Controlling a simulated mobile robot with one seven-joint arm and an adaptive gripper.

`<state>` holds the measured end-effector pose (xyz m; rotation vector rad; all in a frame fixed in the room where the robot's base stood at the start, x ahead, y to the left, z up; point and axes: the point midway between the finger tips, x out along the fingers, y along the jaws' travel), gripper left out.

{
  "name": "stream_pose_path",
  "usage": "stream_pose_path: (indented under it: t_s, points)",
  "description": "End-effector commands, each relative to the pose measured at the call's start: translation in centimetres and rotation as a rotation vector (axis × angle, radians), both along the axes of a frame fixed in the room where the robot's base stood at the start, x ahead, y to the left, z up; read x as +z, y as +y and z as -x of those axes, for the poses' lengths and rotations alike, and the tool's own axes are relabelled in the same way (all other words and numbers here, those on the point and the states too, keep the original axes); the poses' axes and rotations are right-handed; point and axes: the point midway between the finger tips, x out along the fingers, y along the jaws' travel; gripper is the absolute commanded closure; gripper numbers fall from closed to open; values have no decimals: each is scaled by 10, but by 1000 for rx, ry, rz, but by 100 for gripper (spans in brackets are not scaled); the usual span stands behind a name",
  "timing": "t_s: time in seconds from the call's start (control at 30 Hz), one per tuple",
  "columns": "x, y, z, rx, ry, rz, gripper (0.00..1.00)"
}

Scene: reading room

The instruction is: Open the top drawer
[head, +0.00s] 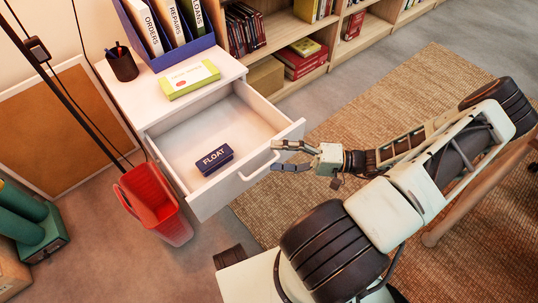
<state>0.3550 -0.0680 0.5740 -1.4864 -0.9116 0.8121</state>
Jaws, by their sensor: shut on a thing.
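The top drawer (231,193) of the white cabinet (227,67) is pulled well out, and its inside shows. A dark blue box marked FLOAT (215,159) lies in it. The drawer has a white bar handle (259,172) on its front. My gripper (281,156) is at the right end of this handle, with its dark fingers shut on it. The fingertips partly cover that end of the handle.
On the cabinet stand a pen cup (122,64), a yellow-green box (190,79) and a blue file holder (212,39). A red bin (155,203) stands close to the drawer's left side. Bookshelves (282,33) line the back. A brown rug (395,120) covers the floor at right.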

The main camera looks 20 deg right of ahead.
Motion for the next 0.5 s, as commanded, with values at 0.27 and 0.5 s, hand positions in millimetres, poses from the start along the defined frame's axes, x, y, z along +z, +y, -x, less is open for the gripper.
stream_pose_path:
  t_s: [0.27, 0.5]
  points:
    - [9, -21, 8, -3, -20, -19, 85]
    - [3, -35, 17, -1, -15, -18, 85]
